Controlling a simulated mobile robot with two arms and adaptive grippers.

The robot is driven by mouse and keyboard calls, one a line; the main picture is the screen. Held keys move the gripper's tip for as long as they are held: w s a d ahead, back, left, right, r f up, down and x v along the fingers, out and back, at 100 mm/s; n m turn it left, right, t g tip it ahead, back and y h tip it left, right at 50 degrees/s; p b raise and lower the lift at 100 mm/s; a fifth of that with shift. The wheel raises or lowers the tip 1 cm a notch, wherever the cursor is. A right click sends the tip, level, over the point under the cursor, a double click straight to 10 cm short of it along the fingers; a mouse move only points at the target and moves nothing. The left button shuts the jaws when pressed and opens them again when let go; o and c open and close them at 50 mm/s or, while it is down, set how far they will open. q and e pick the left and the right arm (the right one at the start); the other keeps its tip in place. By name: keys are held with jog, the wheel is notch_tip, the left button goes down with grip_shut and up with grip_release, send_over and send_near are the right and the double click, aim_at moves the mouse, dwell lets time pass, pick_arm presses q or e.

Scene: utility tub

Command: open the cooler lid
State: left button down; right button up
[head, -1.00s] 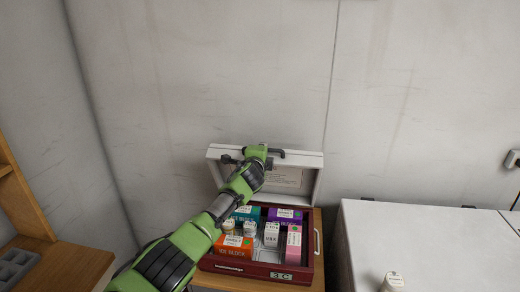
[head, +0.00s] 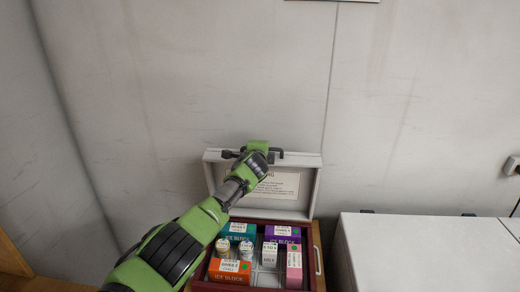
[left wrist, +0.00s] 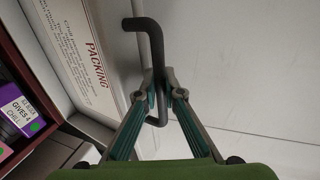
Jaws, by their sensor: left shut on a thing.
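The cooler is a dark red box (head: 210,285) with a white lid (head: 307,190). The lid stands raised, about upright, at the back of the box. A dark handle (head: 276,151) sits on the lid's top edge. My left gripper (left wrist: 161,82) is shut on this handle (left wrist: 152,32) in the left wrist view. In the head view my left arm hides part of the lid and its label. My right gripper is in neither view.
Inside the box are an orange ice block (head: 229,271), a teal one (head: 241,232), a purple one (head: 283,233), a pink carton (head: 294,267), a white carton (head: 270,253) and small vials (head: 246,250). A white chest (head: 430,255) stands at right. A wall is close behind.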

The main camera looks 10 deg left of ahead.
pick_arm(q)
jog(key=c, duration=2.4)
grip_release()
jog(key=shift+r, duration=0.1)
jog(key=shift+c, duration=0.2)
jog(key=v, duration=1.2)
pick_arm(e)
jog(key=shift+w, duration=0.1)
pick_arm(q)
jog(key=shift+s, duration=0.1)
